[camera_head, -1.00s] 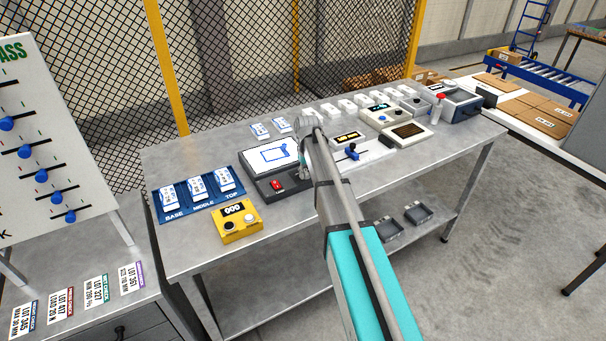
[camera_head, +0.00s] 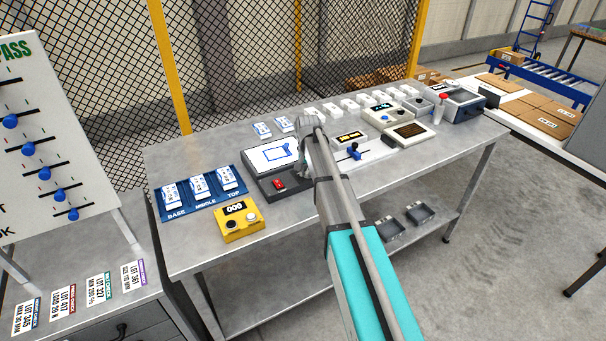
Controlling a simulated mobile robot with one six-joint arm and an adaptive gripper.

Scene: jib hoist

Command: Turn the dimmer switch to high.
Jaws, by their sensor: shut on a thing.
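To the right of my arm, a white panel (camera_head: 374,149) carries a blue lever (camera_head: 355,150) and stands apart from the gripper.
A yellow counter box (camera_head: 241,220) and a blue tray (camera_head: 205,208) with white switches lie to the left. The table's front strip is mostly clear.

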